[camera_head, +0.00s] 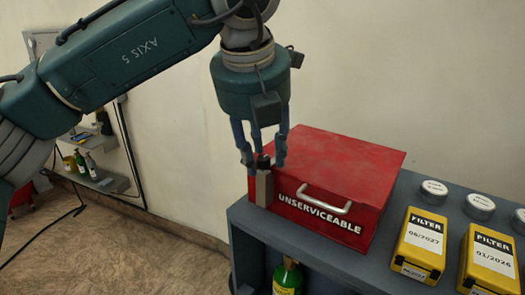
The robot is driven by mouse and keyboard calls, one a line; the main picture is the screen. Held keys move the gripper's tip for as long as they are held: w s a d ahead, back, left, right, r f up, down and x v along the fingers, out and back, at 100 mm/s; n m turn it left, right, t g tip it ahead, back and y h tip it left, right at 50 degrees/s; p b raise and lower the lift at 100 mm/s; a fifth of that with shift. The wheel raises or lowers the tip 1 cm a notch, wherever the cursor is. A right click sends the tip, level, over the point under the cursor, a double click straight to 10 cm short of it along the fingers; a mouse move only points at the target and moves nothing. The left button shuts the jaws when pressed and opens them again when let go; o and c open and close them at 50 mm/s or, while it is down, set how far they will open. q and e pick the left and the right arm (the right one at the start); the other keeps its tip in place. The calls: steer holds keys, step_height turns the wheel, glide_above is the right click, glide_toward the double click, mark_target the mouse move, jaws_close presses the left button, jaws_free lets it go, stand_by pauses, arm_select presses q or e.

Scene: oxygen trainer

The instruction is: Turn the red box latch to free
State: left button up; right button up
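The red box (335,170), lettered "UNSERVICEABLE", stands with its lid down on a grey-blue cabinet top. It has a silver handle (325,199) on its front. At its front left corner is an upright grey-brown latch piece (264,189) with a dark top. My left gripper (264,162) points down over this corner, its fingers apart on either side of the dark top. I cannot tell whether they touch it. The fingers partly hide the latch top, so its exact turn is unclear. My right gripper is not in view.
Yellow filter boxes (420,244) and round white-topped cans (481,203) stand on the cabinet top (395,205) to the right of the red box. A green bottle (288,279) stands on the shelf below. A wall is close behind.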

arm_select(q)
steer(key=shift+r, duration=0.1)
jaws_close()
